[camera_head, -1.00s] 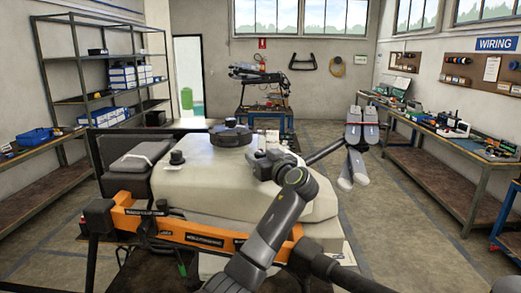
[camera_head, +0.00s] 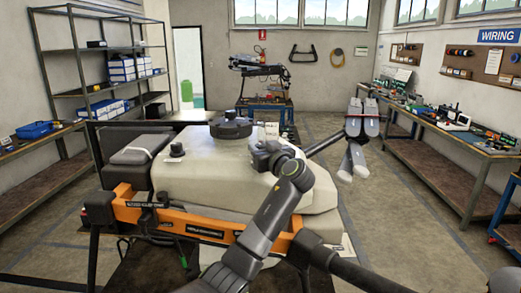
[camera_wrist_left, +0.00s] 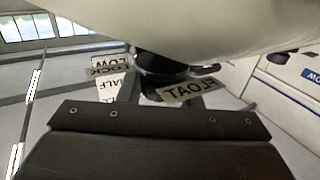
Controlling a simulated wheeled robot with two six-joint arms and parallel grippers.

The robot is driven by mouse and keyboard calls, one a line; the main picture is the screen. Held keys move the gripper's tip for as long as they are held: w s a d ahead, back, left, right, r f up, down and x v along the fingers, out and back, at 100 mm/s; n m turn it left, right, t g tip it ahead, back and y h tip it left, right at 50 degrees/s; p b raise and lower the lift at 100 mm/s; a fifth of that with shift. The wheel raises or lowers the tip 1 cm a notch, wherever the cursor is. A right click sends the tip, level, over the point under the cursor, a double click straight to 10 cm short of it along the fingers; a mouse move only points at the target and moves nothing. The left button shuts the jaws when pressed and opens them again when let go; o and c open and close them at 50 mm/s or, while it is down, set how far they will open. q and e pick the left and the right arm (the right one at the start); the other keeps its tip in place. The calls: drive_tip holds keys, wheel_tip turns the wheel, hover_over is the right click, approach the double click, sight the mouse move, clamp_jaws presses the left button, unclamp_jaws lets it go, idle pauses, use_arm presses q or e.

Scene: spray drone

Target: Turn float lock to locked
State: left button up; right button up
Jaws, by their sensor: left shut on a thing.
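The spray drone's pale tank (camera_head: 205,170) fills the middle of the head view. My left gripper (camera_head: 265,157) reaches over the tank's right side and is shut on the float lock, whose grip is mostly hidden by the gripper. In the left wrist view the float lock (camera_wrist_left: 155,68) shows as a dark round knob under the pale tank, beyond the dark plate of my gripper. A FLOAT label (camera_wrist_left: 187,90) appears upside down beside it. LOCK and other labels (camera_wrist_left: 108,68) are left of it. The lock's exact setting cannot be told. My right gripper is not in view.
A black cap (camera_head: 231,128) and a small black knob (camera_head: 177,149) stand on the tank. The orange frame bar (camera_head: 185,225) crosses in front. A folded propeller arm (camera_head: 360,130) sticks out at right. Floor on the right is clear before the workbench (camera_head: 450,140).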

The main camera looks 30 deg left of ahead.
use_arm(q)
drive_tip(key=shift+t, duration=0.3)
drive_tip(key=shift+m+t+h+b, duration=0.4)
drive_tip(key=shift+m+t+h, duration=0.3)
drive_tip(key=shift+m, duration=0.1)
drive_tip(key=shift+s+a+m+t+h, duration=0.1)
drive_tip(key=shift+m+t+h, duration=0.7)
drive_tip(key=shift+t, duration=0.2)
drive_tip(key=m+t+h, duration=0.1)
drive_tip(key=m+h, duration=0.1)
drive_tip(key=m+t+h, duration=0.2)
drive_tip(key=h, duration=0.1)
drive_tip(key=shift+r+t+h+p, duration=0.15)
drive_tip(key=shift+t+h+p, duration=0.15)
drive_tip(key=shift+p, duration=0.05)
drive_tip(key=shift+m+t+h, duration=0.6)
drive_tip(key=shift+m+h, duration=1)
drive_tip(key=shift+h, duration=1)
drive_tip(key=o, duration=1)
drive_tip(key=shift+c, duration=0.2)
